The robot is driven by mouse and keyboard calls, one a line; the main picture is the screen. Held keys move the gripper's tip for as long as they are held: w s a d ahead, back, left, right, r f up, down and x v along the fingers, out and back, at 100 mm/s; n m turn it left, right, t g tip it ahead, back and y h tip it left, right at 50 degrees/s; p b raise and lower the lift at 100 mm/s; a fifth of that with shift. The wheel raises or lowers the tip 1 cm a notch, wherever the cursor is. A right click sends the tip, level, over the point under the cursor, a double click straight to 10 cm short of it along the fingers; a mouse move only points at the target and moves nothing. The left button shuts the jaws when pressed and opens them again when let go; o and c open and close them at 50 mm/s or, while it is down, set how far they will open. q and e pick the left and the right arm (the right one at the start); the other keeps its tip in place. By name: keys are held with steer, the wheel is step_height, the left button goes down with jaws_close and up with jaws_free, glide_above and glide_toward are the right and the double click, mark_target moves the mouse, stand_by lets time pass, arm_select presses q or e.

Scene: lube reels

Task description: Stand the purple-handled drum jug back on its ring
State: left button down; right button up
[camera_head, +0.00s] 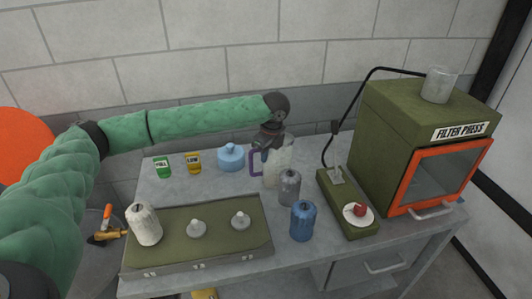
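The purple-handled jug (279,169) is a pale, translucent vessel near the back middle of the table, with its purple handle (253,162) on its left side. It looks roughly upright. My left gripper (266,148) points down at the jug's top, by the handle side. Its fingers are small and overlap the jug, so I cannot tell whether they are closed on it. I cannot make out a ring under the jug; a grey bottle (289,187) partly covers its lower right. My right gripper is not in view.
A blue lidded pot (231,157) and green (162,167) and yellow (193,162) tubs stand left of the jug. A blue bottle (303,220) stands in front. An olive tray (190,254) holds a white bottle (145,224). The filter press (385,140) stands right.

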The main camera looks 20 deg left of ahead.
arm_select(q)
steer(key=shift+f, duration=0.15)
steer(key=c, duration=2.1)
jaws_free()
steer(key=shift+f, duration=0.1)
steer(key=o, duration=0.5)
